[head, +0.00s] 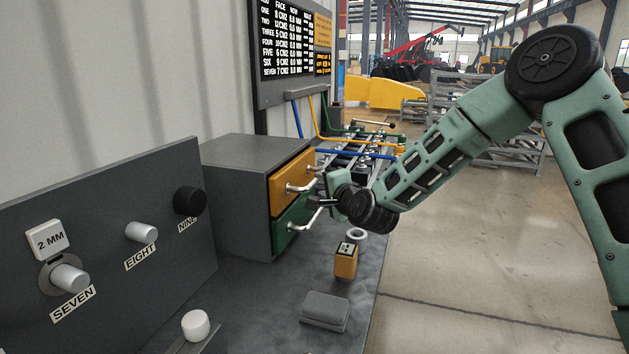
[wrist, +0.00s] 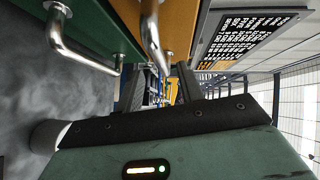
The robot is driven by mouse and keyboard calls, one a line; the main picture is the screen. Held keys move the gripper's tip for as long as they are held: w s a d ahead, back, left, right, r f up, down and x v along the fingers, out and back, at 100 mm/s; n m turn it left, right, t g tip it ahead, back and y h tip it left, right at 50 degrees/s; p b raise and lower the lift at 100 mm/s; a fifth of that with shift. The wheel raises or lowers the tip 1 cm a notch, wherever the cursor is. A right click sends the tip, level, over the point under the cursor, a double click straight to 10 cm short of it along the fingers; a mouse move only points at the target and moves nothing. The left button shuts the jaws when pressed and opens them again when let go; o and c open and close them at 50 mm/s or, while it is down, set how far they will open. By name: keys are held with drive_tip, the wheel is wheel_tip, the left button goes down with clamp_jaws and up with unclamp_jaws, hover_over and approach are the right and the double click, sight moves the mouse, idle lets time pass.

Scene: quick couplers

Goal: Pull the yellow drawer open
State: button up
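The yellow drawer (head: 285,178) is the upper drawer of a grey cabinet (head: 235,205) and looks shut, its front flush with the cabinet. Its silver bar handle (head: 299,188) sticks out from the front. It also shows in the wrist view, with the yellow front (wrist: 180,22) at the top and its handle (wrist: 152,36) in the middle. My gripper (head: 322,196) is just in front of the drawers, near the handles. In the wrist view its two dark fingers (wrist: 160,88) stand apart, with the yellow handle's end showing towards the gap. Whether they touch it I cannot tell.
A green drawer (head: 291,222) with its own handle (wrist: 72,45) sits directly below. An orange block (head: 346,262), a white ring (head: 357,235) and a grey block (head: 325,311) lie on the bench. Pipes stand behind the cabinet. A panel with knobs (head: 140,232) is at left.

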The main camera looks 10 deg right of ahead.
sight(315, 181)
drive_tip(key=shift+x, duration=2.75)
clamp_jaws()
drive_tip(key=shift+d, duration=0.15)
